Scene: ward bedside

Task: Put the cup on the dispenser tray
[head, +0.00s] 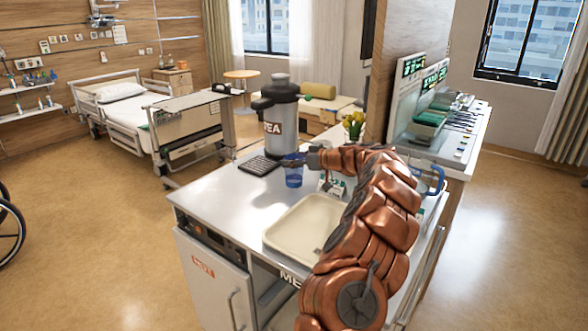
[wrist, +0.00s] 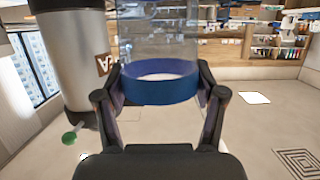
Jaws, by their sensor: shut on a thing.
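The cup (head: 293,176) is clear with a blue band. My gripper (head: 297,161) is shut on it, with one finger on each side of the band in the wrist view (wrist: 158,82). The cup looks upright, just right of the dispenser tray and apart from it; I cannot tell whether its base touches the counter. The dispenser tray (head: 259,166) is a dark grid at the foot of the tea dispenser (head: 281,125), and looks empty. The silver and black dispenser also stands at the left in the wrist view (wrist: 80,75).
A cream tray (head: 285,241) lies on the counter (head: 215,193) in front of the cup. Yellow flowers (head: 354,124) stand behind my arm, and a blue-handled jug (head: 430,180) is at the right. The counter left of the cream tray is clear.

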